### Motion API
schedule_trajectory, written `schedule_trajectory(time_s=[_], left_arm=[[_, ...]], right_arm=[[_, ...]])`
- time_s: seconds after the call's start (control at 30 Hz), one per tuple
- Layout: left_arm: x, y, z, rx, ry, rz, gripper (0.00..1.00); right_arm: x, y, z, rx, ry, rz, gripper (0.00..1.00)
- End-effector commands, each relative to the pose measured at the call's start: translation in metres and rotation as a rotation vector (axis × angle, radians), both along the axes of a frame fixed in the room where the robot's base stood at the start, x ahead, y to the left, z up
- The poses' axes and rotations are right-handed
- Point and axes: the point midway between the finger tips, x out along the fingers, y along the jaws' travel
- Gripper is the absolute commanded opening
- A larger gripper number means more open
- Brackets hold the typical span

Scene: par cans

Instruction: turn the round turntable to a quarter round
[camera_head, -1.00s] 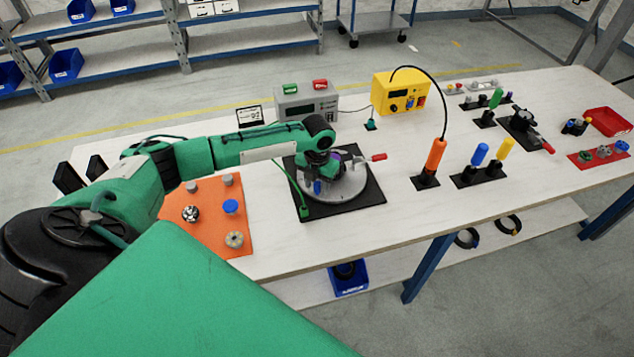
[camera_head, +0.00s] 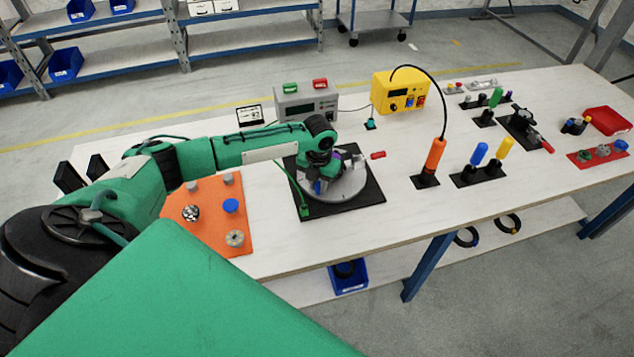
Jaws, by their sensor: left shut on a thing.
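The round turntable (camera_head: 350,188) is a grey disc on a square black base (camera_head: 325,209), left of the middle of the white table. A handle with a red tip (camera_head: 377,155) shows at its far right side. My left gripper (camera_head: 318,184) reaches down over the left part of the disc and is shut on a part of the turntable, though the wrist hides most of what lies between the fingers. A small blue part and a purple part show close to the fingers. My right gripper is not in view.
An orange mat (camera_head: 212,240) with several knobs lies left of the turntable. A grey box (camera_head: 306,101) and a yellow box (camera_head: 400,92) stand behind. An orange-handled tool (camera_head: 434,155) stands to the right. Bare table lies in front of the turntable.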

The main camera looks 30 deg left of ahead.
Motion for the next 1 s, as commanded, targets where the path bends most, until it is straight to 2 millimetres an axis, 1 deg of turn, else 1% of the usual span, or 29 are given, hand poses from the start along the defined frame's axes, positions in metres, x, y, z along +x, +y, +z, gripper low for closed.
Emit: schedule_trajectory(time_s=[0.4, 1.0], left_arm=[[0.005, -0.018, 0.003, -0.001, 0.0, 0.183, 0.0], [0.018, -0.043, 0.003, -0.002, -0.002, 0.484, 0.0]], right_arm=[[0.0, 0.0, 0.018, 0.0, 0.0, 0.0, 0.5], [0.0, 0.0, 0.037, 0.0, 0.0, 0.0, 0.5]])
